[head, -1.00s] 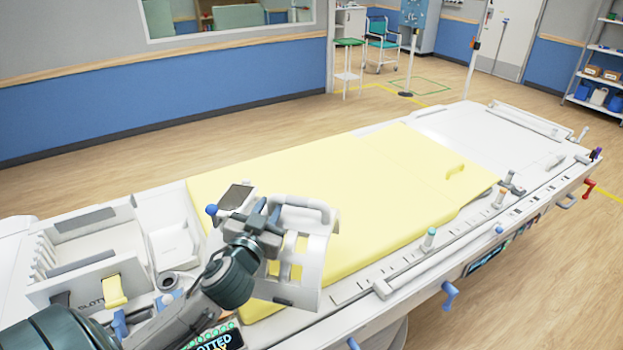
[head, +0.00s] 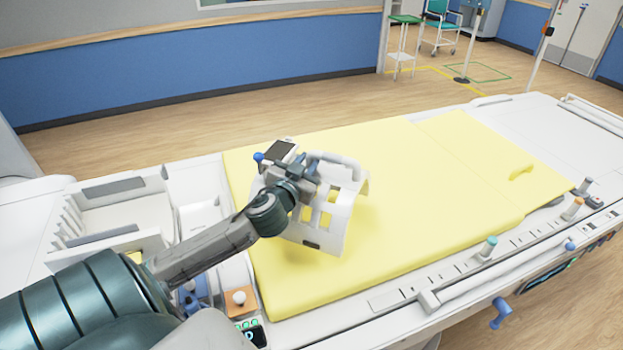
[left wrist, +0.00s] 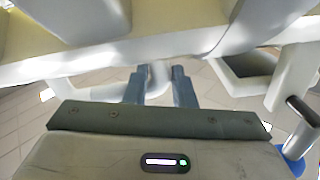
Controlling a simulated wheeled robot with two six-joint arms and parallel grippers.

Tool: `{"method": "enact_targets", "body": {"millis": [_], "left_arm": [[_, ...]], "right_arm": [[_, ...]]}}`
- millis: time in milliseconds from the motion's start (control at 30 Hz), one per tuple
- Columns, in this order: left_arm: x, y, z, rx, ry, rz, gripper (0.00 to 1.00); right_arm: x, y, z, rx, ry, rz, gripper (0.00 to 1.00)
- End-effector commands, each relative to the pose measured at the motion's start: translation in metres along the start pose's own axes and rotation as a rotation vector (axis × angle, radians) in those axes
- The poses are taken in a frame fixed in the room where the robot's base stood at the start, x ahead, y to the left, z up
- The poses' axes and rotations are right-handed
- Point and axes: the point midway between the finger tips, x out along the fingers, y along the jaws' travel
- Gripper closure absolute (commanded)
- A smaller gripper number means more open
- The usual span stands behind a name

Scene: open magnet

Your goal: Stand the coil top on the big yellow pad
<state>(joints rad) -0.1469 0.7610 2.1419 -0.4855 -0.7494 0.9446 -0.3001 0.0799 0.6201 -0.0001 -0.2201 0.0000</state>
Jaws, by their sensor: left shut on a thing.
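The coil top is a white curved shell (head: 345,215) with square openings, in the head view over the left half of the big yellow pad (head: 430,190). My left gripper (head: 308,178) is shut on it at its left side. The coil top is tilted; I cannot tell whether its lower edge touches the pad. In the left wrist view the two fingers (left wrist: 158,85) close on a pale bar of the coil top, and its white frame (left wrist: 150,48) fills the upper part. My right gripper is not in view.
White slotted holders (head: 110,215) stand on the table left of the pad. A rail with small coloured knobs (head: 487,247) runs along the near side. A small yellow handle (head: 521,172) lies on the pad's right part. The pad's middle is clear.

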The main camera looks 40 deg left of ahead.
Motion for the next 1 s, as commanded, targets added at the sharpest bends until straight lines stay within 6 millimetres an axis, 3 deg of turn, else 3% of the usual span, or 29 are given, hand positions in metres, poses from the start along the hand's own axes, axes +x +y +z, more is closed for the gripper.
{"method": "enact_targets", "body": {"millis": [100,333,533,800,1000], "left_arm": [[0.024,-0.013,0.004,0.003,0.007,-0.001,1.0],[0.05,-0.027,0.009,0.001,0.007,0.001,1.0],[0.053,-0.028,0.015,0.0,0.005,0.001,1.0],[0.053,-0.021,0.043,0.001,0.005,0.001,1.0],[0.053,-0.021,0.044,0.0,0.005,0.002,1.0]], "right_arm": [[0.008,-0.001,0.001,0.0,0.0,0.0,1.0],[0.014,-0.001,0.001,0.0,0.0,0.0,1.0],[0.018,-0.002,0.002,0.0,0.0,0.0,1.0],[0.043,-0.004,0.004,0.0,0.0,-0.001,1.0],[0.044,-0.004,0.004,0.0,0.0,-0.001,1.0]]}}
